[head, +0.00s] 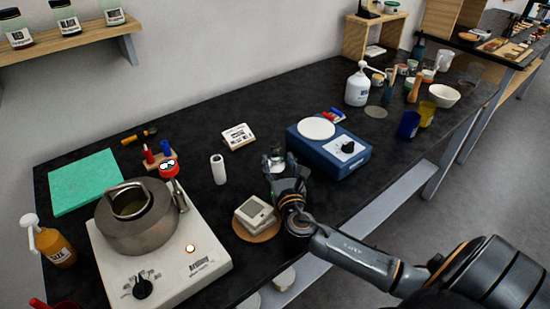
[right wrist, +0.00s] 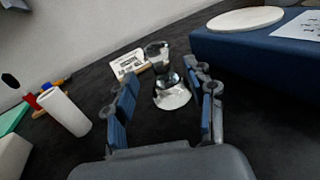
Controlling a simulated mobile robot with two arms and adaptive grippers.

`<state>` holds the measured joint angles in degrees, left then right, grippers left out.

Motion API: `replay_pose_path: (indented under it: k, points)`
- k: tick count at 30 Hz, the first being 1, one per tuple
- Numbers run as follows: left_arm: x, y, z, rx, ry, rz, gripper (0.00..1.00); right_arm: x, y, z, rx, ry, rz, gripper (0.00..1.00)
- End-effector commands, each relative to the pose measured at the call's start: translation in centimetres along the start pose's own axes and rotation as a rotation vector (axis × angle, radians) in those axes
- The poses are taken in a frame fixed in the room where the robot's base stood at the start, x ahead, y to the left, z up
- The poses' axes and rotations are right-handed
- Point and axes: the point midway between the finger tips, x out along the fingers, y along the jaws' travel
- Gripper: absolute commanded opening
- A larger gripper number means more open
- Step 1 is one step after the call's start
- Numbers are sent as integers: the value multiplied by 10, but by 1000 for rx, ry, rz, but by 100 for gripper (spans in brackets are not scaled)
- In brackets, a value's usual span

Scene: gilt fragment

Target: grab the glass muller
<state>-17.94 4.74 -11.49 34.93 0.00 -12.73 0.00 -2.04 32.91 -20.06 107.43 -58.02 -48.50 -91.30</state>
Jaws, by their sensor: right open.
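The glass muller (right wrist: 171,95) is clear glass, with a knobbed upper part and a wide, pale base, and stands on the dark bench. In the head view the muller (head: 277,155) is partly hidden behind my right gripper (head: 283,172). In the right wrist view my right gripper (right wrist: 165,85) is open. The muller appears between its two blue-padded fingers, toward their tips, with visible gaps at both sides. I cannot tell how far beyond the tips it stands. My left gripper is not in view.
A blue hotplate-like device (head: 328,158) with a round white top stands close right. A white roll (head: 218,170) and a small labelled box (head: 238,136) stand left. Grey square objects (head: 255,213) lie on a round wooden board by my wrist. A pot (head: 137,225) sits on a burner.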

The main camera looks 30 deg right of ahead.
Motion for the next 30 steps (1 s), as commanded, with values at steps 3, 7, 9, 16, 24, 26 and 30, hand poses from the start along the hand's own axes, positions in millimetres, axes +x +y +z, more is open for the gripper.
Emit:
replay_pose_path:
  k: [3,7,9,16,24,26,30]
  points:
    - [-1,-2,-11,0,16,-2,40,9,0,0,0,-1,0,55]
    - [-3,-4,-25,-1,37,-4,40,29,0,1,0,-2,-1,55]
    - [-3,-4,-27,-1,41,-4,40,40,0,1,0,-1,-2,55]
    - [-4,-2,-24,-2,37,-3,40,57,0,0,1,1,0,55]
    - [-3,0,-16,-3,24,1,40,57,0,0,1,1,1,37]
    - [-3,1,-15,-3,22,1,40,57,0,0,1,1,1,24]
    - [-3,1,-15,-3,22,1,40,57,0,0,0,0,0,0]
